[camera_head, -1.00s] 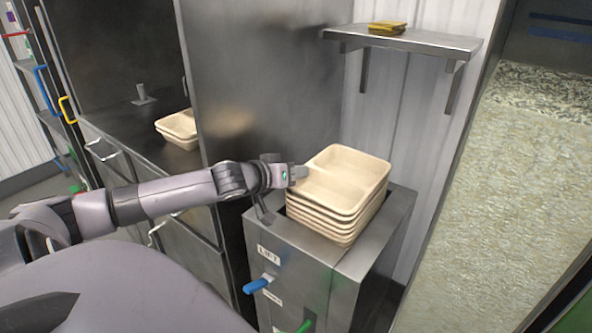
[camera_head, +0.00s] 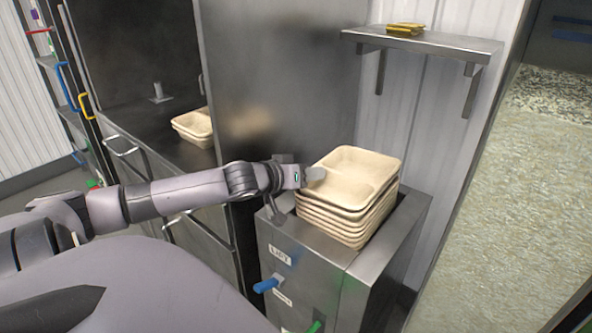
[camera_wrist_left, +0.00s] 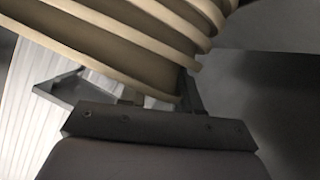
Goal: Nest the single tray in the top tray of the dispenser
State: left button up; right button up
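A stack of beige two-compartment trays (camera_head: 345,226) stands in the steel dispenser (camera_head: 330,268), rising above its top. The uppermost tray (camera_head: 372,165) sits on the stack, slightly uneven against the rims below; I cannot tell which tray is the single one. My left gripper (camera_head: 298,190) is at the stack's left edge, one pale fingertip over the uppermost tray's rim and a dark finger lower outside. In the left wrist view its fingers (camera_wrist_left: 125,92) are spread apart beside the stacked rims (camera_wrist_left: 130,40). Contact is hard to judge. My right gripper is not in view.
More beige trays (camera_head: 194,126) lie on the steel counter at the left. A wall shelf (camera_head: 430,42) with small yellow items (camera_head: 405,29) is above the stack. A blue lever (camera_head: 265,286) sticks out of the dispenser's front. A steel panel (camera_head: 275,85) stands behind my gripper.

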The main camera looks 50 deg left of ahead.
pick_arm(q)
jog(key=shift+s+r+p, duration=0.15)
jog(key=shift+s+p, duration=0.15)
jog(key=shift+s, duration=1.5)
jog(key=shift+s+r+p, duration=0.5)
jog(key=shift+s+r, duration=0.55)
jog(key=shift+s, duration=0.3)
